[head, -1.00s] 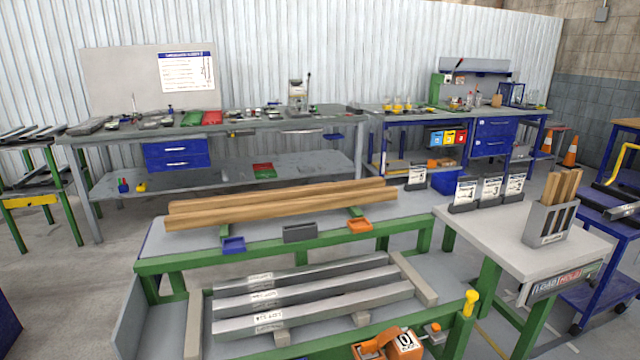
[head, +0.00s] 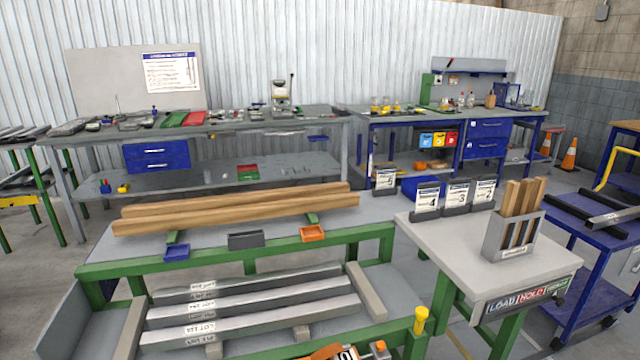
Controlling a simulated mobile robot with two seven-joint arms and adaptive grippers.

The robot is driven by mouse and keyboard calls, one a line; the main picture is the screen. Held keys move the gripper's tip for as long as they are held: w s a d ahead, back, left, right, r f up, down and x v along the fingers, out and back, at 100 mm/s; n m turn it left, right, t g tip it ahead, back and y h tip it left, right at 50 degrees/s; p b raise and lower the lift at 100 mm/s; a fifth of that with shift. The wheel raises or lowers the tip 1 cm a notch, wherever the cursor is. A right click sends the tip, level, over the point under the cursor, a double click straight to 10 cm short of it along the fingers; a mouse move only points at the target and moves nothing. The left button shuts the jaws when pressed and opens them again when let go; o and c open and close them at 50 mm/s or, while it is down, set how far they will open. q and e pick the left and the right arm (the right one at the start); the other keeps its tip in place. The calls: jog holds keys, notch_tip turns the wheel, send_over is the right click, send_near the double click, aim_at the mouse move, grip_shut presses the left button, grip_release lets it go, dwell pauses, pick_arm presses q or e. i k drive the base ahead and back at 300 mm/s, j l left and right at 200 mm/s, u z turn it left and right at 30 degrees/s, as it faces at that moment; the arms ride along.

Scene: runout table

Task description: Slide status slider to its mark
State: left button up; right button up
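The status board (head: 527,298) is fixed along the front edge of the small white-topped table (head: 450,245) at the right in the head view. It has a dark section reading LOAD, a red section reading HOLD and a green section at the right whose word is too small to read. I cannot make out the slider or its mark clearly on the board. Neither of my grippers is in view.
Upright label cards (head: 457,198) and a grey holder (head: 512,238) with wooden sticks stand on the white-topped table. A green-framed runout table (head: 350,238) with wooden beams lies left. A blue cart (head: 590,225) stands close on the right. Some floor shows between.

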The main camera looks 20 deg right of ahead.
aim_at(560, 302)
jog(key=l, duration=4.4)
jog(key=k, duration=0.05)
